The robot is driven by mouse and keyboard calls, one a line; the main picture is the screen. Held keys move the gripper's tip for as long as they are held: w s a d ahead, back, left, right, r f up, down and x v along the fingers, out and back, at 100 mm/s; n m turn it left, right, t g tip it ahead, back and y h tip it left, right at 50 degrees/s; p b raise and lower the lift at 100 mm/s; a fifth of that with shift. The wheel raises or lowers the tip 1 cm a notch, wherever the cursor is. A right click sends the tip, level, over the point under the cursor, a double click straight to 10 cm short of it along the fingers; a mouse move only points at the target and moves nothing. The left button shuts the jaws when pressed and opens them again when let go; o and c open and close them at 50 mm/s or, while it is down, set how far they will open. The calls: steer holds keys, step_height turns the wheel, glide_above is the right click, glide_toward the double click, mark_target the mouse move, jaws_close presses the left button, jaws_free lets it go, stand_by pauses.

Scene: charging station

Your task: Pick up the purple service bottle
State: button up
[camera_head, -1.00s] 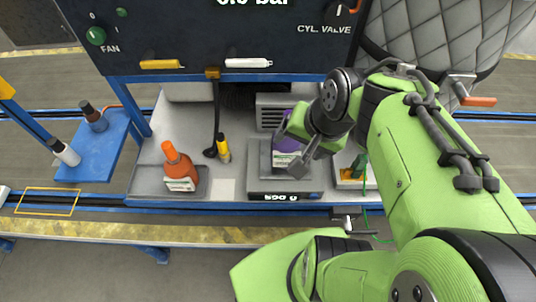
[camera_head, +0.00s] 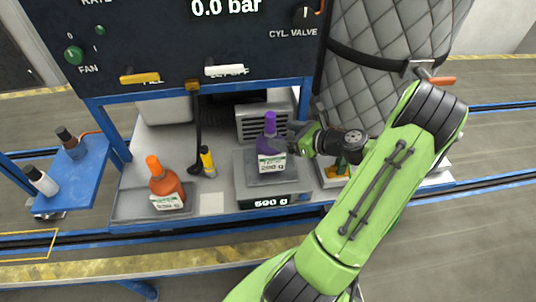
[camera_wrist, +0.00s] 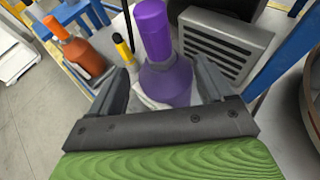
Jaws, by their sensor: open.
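The purple service bottle (camera_head: 268,148) stands upright on the scale (camera_head: 262,197), whose display reads 590 g. Its white label faces the front. My gripper (camera_head: 287,143) comes in from the right at the bottle's height. In the wrist view the bottle (camera_wrist: 166,75) stands between the two open fingers of my gripper (camera_wrist: 166,95), one finger on each side. The lower part of the bottle is hidden there behind the gripper. I cannot tell whether a finger touches it.
An orange bottle (camera_head: 165,185) stands on a tray at the left, with a yellow and black tool (camera_head: 207,161) beside it. A grey vented box (camera_head: 263,121) is behind the scale. The control panel (camera_head: 200,40) overhangs the bench. A blue side shelf (camera_head: 75,180) carries small bottles.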

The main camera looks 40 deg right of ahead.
mark_target(266, 132)
steer(key=x, duration=0.8)
steer(key=shift+d+f+b, duration=0.1)
steer(key=shift+f+b, duration=0.15)
steer(key=shift+b, duration=0.1)
steer(key=shift+s+r, duration=0.1)
steer(key=shift+s, duration=0.1)
steer(key=shift+c, duration=0.6)
jaws_close()
